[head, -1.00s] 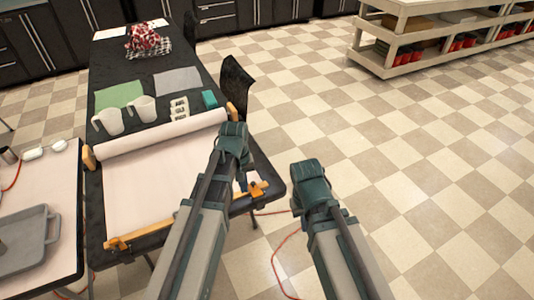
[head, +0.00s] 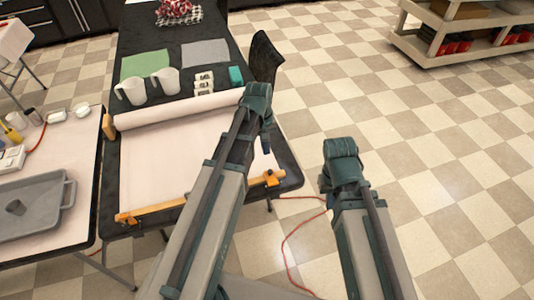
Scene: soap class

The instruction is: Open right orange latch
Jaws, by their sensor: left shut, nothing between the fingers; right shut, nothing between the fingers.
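The right orange latch (head: 272,178) is at the right end of an orange bar along the near edge of the black table. Part of that bar is hidden behind my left arm. A matching left orange latch (head: 126,218) is at the bar's other end. My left gripper (head: 266,138) is shut and empty, above the table's right side and beyond the right latch in the picture; its fingertips are hard to make out. My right gripper (head: 325,184) is shut and empty, right of the table over the floor, mostly hidden by its own arm and apart from the latch.
A white paper roll (head: 175,109) lies across the black table, its sheet (head: 160,165) spread toward me. Two white jugs (head: 166,81) stand behind it. A side table with a grey tray (head: 35,205) is at left. A black chair (head: 265,58) and red cable (head: 290,245) are at right.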

